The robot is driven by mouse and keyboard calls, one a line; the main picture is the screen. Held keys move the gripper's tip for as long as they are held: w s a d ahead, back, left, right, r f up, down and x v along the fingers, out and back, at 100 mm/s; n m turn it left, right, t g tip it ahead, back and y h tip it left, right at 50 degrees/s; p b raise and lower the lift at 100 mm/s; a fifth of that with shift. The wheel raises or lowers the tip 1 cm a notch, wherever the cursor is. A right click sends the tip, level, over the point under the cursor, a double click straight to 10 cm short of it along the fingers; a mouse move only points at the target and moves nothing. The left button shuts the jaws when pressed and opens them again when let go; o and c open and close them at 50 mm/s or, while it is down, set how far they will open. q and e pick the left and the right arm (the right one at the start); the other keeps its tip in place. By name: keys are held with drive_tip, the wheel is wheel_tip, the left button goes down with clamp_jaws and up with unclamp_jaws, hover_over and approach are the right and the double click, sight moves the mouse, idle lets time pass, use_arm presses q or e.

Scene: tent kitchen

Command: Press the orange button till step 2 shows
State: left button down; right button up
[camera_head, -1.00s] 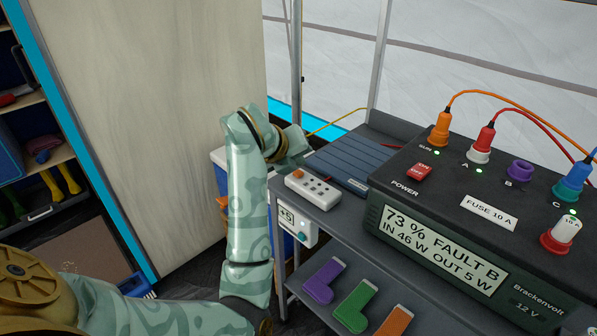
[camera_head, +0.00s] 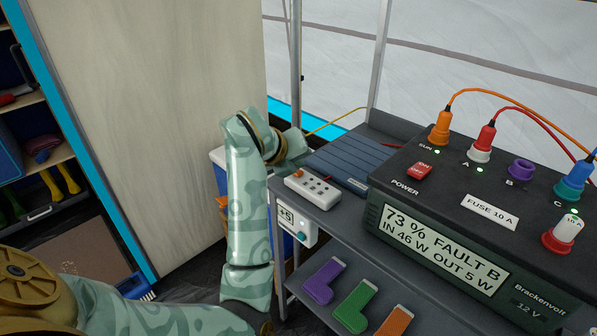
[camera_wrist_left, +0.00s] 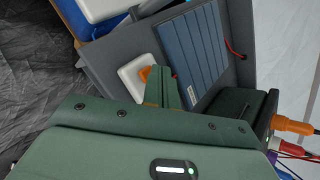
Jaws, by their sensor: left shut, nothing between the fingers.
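The orange button (camera_head: 298,174) is on the top face of a white box with several small grey buttons (camera_head: 317,188), at the front left of the grey shelf. It also shows in the left wrist view (camera_wrist_left: 146,74), partly covered by my fingers. My left gripper (camera_head: 297,163) is shut and empty, its tips close over or beside the orange button; I cannot tell whether they touch it. The closed fingers show in the wrist view (camera_wrist_left: 163,83). A small display (camera_head: 286,216) on the white unit below reads something like "+5". My right gripper is out of view.
A black power box (camera_head: 480,215) with plugs and a "FAULT B" screen stands to the right. A ribbed blue panel (camera_head: 350,160) lies behind the button box. Purple, green and orange pieces (camera_head: 355,306) lie on the lower shelf. A tall pale panel stands left.

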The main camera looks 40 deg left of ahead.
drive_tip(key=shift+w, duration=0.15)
use_arm(q)
drive_tip(key=shift+f, duration=0.5)
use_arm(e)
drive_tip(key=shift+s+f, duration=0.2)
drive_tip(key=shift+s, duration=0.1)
use_arm(q)
drive_tip(key=shift+r, duration=0.1)
idle(0.4)
drive_tip(key=shift+r+p, duration=0.45)
drive_tip(key=shift+r, duration=0.4)
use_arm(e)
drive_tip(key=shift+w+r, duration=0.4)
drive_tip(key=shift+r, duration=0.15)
